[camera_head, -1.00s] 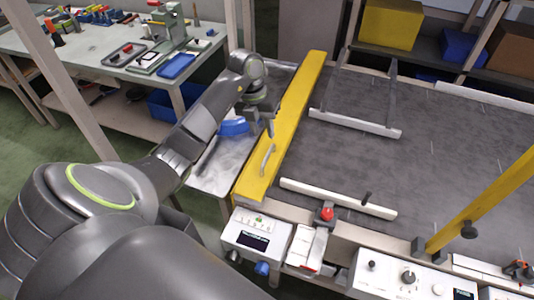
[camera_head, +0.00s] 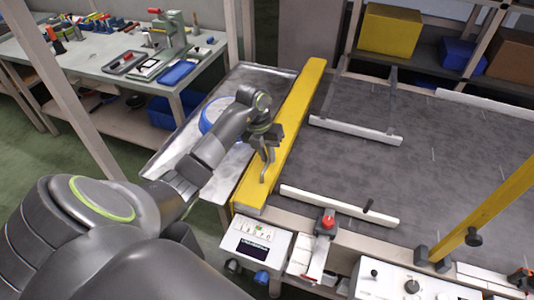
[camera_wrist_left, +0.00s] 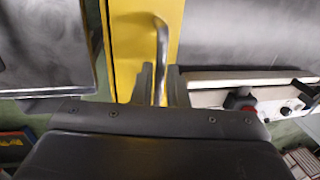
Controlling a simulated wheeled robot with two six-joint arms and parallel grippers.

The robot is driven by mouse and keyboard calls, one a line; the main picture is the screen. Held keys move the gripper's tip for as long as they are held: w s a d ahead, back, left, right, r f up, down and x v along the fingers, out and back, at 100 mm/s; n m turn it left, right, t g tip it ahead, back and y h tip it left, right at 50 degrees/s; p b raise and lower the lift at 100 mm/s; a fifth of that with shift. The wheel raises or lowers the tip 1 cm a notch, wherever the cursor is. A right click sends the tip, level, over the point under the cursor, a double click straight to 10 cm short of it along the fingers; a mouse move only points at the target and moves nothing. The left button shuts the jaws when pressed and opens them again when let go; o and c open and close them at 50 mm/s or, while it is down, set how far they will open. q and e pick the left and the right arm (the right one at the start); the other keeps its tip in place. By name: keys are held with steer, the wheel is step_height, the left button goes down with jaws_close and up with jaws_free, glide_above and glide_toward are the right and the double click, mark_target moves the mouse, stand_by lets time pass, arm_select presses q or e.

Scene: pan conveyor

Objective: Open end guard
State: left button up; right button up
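The end guard (camera_head: 299,100) is a long yellow bar along the left end of the dark conveyor. Its curved grey handle (camera_head: 267,168) stands on the near half of the bar. My left gripper (camera_head: 266,146) is at the handle, over the guard. In the left wrist view the handle (camera_wrist_left: 161,45) runs between the two fingers of the gripper (camera_wrist_left: 159,84), which sit close on either side of it, and the yellow guard (camera_wrist_left: 127,35) lies behind. The gripper looks shut on the handle; exact contact is hard to see. My right gripper is not in view.
A metal table (camera_head: 172,153) with a round blue-rimmed item (camera_head: 209,112) lies left of the guard. The dark conveyor (camera_head: 440,140) is bare between white rails. A control box (camera_head: 256,238) and a red button (camera_head: 328,222) stand at the near edge.

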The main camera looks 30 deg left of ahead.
arm_select(q)
jaws_close()
steer(key=shift+a+r, duration=0.1)
steer(key=shift+a, duration=0.05)
